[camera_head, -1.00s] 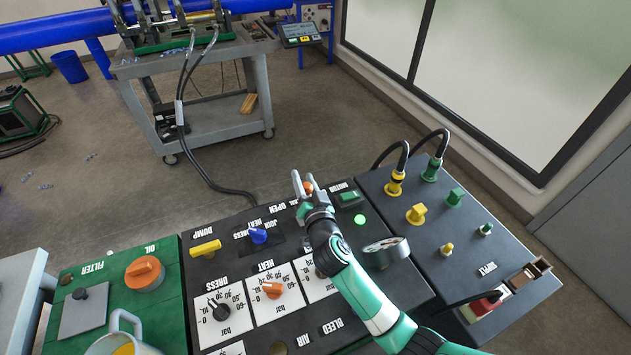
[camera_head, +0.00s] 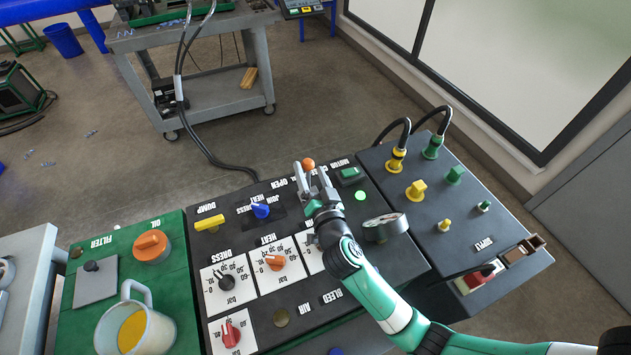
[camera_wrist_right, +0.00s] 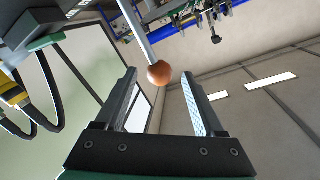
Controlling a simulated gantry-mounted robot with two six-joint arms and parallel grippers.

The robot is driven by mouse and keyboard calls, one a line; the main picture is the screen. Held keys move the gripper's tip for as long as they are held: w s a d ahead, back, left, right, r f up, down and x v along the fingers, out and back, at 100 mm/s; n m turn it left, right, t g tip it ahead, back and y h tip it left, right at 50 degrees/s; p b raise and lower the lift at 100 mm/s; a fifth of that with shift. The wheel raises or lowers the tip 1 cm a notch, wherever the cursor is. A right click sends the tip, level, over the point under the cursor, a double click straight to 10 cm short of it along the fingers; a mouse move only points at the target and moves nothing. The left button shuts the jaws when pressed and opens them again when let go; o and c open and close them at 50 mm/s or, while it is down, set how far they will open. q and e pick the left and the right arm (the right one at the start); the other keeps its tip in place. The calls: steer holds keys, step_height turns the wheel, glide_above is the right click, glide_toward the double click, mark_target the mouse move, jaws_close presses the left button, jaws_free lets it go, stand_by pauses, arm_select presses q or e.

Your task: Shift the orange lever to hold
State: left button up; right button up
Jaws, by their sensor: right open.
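The orange lever knob (camera_head: 308,164) stands at the top of the black control panel, by the OPEN label. In the right wrist view the orange ball knob (camera_wrist_right: 160,73) sits at the end of a thin metal rod, between and beyond the two fingertips. My right gripper (camera_head: 311,176) is open, with its fingers pointing at the lever; it also shows in the right wrist view (camera_wrist_right: 161,85). I cannot tell whether a finger touches the lever. The lever's base is hidden behind the gripper. My left gripper is not in view.
A blue selector (camera_head: 261,211) and a yellow handle (camera_head: 209,223) are left of the lever. A pressure gauge (camera_head: 384,227) stands close to my right arm. A green lit button (camera_head: 360,196) is right of the gripper. A mug (camera_head: 135,325) stands at lower left.

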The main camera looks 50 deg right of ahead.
steer(key=v, duration=0.5)
steer(key=shift+s+a, duration=0.15)
steer(key=shift+s, duration=0.1)
